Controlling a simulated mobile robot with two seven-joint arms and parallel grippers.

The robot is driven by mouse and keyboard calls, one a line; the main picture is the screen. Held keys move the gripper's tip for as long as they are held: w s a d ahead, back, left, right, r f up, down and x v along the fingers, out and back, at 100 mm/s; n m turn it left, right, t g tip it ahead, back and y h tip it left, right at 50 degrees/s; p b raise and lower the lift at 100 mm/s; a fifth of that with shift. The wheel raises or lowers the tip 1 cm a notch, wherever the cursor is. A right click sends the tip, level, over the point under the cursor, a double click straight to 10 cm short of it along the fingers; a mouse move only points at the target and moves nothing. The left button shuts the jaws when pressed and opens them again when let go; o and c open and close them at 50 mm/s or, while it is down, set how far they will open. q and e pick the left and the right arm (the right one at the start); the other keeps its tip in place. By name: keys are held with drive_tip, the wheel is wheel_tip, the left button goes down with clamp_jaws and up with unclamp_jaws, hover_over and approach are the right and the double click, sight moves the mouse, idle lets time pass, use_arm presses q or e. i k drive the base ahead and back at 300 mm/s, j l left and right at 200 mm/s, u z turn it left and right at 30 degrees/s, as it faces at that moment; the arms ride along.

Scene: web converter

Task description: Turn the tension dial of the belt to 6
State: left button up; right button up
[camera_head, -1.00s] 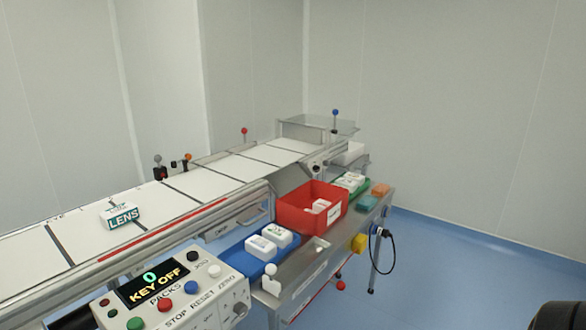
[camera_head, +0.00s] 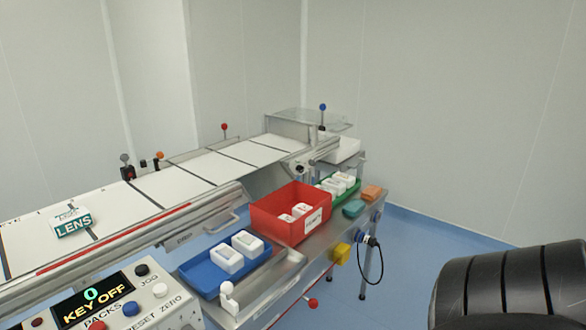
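The belt (camera_head: 172,187) is white with dark cross lines and runs from the lower left to the back of the machine. A white pack marked LENS (camera_head: 72,222) lies on it at the left. The control panel (camera_head: 150,318) at the lower left has a display (camera_head: 92,300) reading 0 and KEY OFF. I cannot make out a numbered tension dial; a small black knob (camera_head: 299,168) sits on the side near the belt's far end. A black rounded part of my own arm fills the lower right. Neither gripper is in view.
A red bin (camera_head: 290,228), a blue tray (camera_head: 200,275) with white packs and a green tray (camera_head: 345,190) stand on the front shelf. A black cable loop hangs at the table's right end. Blue floor (camera_head: 425,260) is clear to the right.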

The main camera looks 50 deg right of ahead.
sight(299, 168)
drive_tip(key=l+u, duration=0.15)
drive_tip(key=l, duration=0.3)
drive_tip(key=k+l+u, duration=0.15)
drive_tip(key=l, duration=0.3)
drive_tip(key=k+l, duration=0.1)
drive_tip(key=l, duration=0.25)
drive_tip(key=k+l, duration=0.1)
drive_tip(key=l, duration=0.3)
drive_tip(key=k+l, duration=0.1)
drive_tip(key=l, duration=0.25)
drive_tip(key=l+u, duration=0.1)
drive_tip(key=l, duration=0.25)
drive_tip(key=k+l, duration=0.2)
drive_tip(key=l, duration=0.15)
